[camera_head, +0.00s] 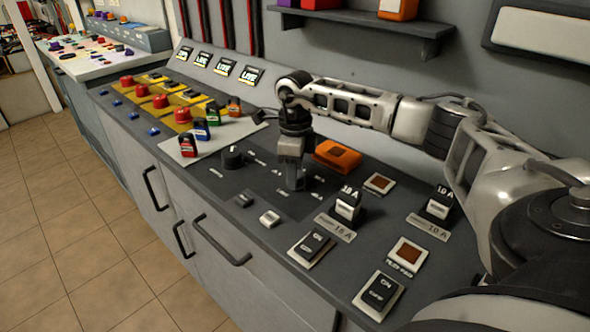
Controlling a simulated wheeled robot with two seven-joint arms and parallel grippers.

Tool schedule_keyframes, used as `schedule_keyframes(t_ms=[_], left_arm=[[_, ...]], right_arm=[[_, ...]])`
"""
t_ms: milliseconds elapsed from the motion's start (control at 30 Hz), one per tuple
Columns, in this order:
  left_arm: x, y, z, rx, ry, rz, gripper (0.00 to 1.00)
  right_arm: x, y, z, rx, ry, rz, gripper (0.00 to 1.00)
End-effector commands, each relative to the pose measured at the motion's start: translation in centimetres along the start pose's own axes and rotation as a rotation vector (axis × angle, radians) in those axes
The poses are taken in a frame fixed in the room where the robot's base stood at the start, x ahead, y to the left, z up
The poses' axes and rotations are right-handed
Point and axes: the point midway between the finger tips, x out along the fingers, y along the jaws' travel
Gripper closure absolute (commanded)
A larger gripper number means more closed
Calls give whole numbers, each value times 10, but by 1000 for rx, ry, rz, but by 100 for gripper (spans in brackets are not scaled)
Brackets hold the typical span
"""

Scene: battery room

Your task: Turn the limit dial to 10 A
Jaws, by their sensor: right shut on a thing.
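My right gripper (294,184) reaches down from its arm onto the dark panel (265,195) of the bench. Its fingers are shut around a dial there, which I take to be the limit dial. The fingers hide most of the dial, so I cannot tell which mark it points to. Small white labels, too small to read, surround it on the panel. Another black dial (232,157) stands on the same panel to the left, apart from the gripper. My left gripper is not in view.
An orange box (337,156) lies just behind the gripper. Switches labelled 16 A (347,206) and 10 A (439,206) stand to the right. ON switches (311,248) line the front edge.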

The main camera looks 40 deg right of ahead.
Motion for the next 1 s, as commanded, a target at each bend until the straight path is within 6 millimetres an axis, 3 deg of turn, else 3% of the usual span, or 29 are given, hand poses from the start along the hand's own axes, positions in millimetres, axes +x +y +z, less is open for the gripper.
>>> schedule_keyframes(t_ms=[600, 1000], left_arm=[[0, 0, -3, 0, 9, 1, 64], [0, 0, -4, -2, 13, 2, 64]], right_arm=[[-1, 1, 1, -568, 12, -2, 86], [-2, 2, 0, -796, 19, -3, 86]])
